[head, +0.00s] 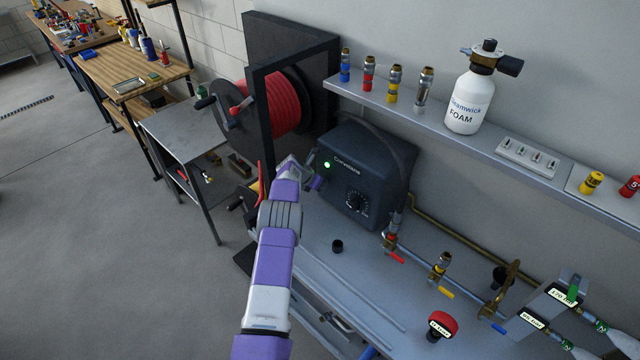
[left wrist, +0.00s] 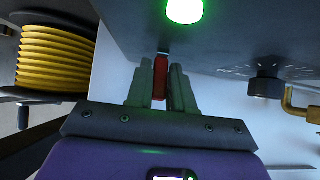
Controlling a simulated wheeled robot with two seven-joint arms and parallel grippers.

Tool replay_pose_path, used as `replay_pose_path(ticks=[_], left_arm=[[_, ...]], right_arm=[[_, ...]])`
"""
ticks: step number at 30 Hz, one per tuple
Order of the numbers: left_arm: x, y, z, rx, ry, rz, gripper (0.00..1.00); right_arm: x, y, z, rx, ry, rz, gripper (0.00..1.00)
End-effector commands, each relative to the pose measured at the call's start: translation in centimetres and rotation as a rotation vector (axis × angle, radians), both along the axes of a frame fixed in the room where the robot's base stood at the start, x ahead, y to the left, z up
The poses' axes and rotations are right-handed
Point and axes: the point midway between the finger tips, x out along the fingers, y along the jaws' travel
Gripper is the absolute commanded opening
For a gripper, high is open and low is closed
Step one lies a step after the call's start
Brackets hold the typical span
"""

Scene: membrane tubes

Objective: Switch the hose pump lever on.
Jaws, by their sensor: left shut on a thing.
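The dark pump box (head: 380,160) stands against the wall, with a lit green lamp (head: 327,165) and a black dial (head: 355,201) on its front. My left gripper (head: 314,182) is at the box's left front, below the lamp. In the left wrist view, the gripper's fingers (left wrist: 161,90) are shut on a narrow red lever (left wrist: 160,77) under the box's edge. The lamp (left wrist: 185,10) glows green there too. In the head view the lever is hidden by my gripper. My right gripper is not in view.
A red hose reel (head: 282,104) hangs at the left of the box. A small black cap (head: 337,246) lies on the bench in front. Pipes with a red-handled valve (head: 396,258) run to the right. A shelf above holds a foam bottle (head: 470,100).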

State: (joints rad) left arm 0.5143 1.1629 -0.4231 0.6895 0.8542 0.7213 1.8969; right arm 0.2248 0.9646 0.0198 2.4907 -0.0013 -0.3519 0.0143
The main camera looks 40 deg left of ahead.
Motion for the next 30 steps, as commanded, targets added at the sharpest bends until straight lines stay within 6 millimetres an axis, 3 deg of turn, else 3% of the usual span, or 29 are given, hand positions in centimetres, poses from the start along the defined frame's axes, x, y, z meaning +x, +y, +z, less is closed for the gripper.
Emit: replay_pose_path(ticks=[2,3,6,19,30], left_arm=[[-0.1,0.0,0.0,0.001,0.001,-0.001,0.0],[-0.1,0.0,0.0,0.001,0.001,-0.001,0.28],[-0.1,0.0,0.0,0.0,0.001,0.0,0.43],[-0.4,0.1,0.6,-0.001,-0.001,0.001,0.43],[-3.1,0.3,4.0,-0.002,-0.002,0.0,0.43]], right_arm=[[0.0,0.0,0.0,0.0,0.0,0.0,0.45],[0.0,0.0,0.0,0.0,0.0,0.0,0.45],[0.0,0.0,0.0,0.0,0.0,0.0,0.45],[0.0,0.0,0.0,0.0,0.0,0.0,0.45],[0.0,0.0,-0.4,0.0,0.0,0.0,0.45]])
